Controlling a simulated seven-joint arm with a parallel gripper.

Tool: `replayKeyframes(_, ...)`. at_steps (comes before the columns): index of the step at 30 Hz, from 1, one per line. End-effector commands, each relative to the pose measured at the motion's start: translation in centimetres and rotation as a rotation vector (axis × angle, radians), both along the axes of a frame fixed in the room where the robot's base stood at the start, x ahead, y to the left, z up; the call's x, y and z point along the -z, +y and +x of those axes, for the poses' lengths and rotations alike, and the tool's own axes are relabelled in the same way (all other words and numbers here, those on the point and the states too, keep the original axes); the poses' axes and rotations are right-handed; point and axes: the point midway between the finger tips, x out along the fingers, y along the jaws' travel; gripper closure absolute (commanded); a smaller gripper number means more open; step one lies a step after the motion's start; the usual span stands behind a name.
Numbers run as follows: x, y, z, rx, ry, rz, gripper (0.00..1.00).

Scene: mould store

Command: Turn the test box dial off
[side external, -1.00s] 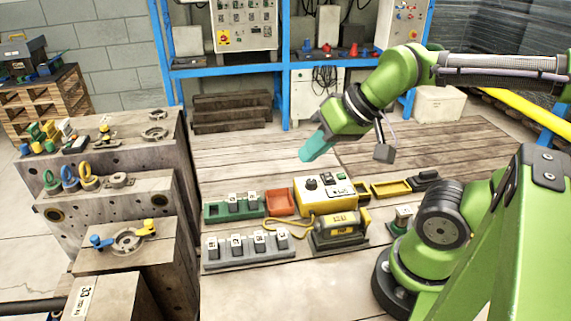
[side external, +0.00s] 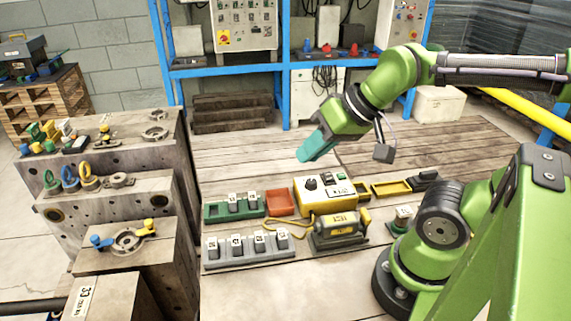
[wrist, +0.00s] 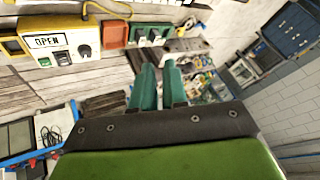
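The test box (side external: 330,203) is a yellow box with a pale top panel on the wooden bench. Its black dial (side external: 311,183) is on the left of the panel in the side view; which way it points is too small to tell. In the wrist view the test box (wrist: 64,36) is at upper left, with a label or display reading "OPEN" and the dial (wrist: 84,50) at its right end. My gripper (side external: 303,159) hangs above and behind the box, touching nothing. Its teal fingers (wrist: 159,65) show a narrow, empty gap in the wrist view.
A red tray (side external: 281,203) and a green block rack (side external: 234,210) lie left of the box. A yellow tray (side external: 391,188) lies to the right. The planks behind are clear.

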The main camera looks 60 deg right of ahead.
Motion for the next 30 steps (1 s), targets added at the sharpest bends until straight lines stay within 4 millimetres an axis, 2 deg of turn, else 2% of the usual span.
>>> replayKeyframes(1,0.5,-0.3,0.2,0.013,0.021,0.001,0.79)
replayKeyframes(5,1.2,-2.1,2.0,0.075,0.1,0.0,0.59)
replayKeyframes(8,1.6,-4.6,4.0,0.23,0.225,0.043,0.45)
replayKeyframes(11,2.2,-7.9,6.0,0.48,0.374,0.115,0.45)
replayKeyframes(15,3.0,-12.6,7.9,0.923,0.561,0.213,0.45)
replayKeyframes(18,2.8,-14.6,8.5,1.206,0.627,0.263,0.45)
replayKeyframes(21,1.9,-15.0,8.5,1.385,0.64,0.302,0.45)
replayKeyframes(24,1.7,-14.9,8.1,1.479,0.649,0.327,0.45)
replayKeyframes(30,3.2,-14.7,8.0,1.509,0.655,0.338,0.45)
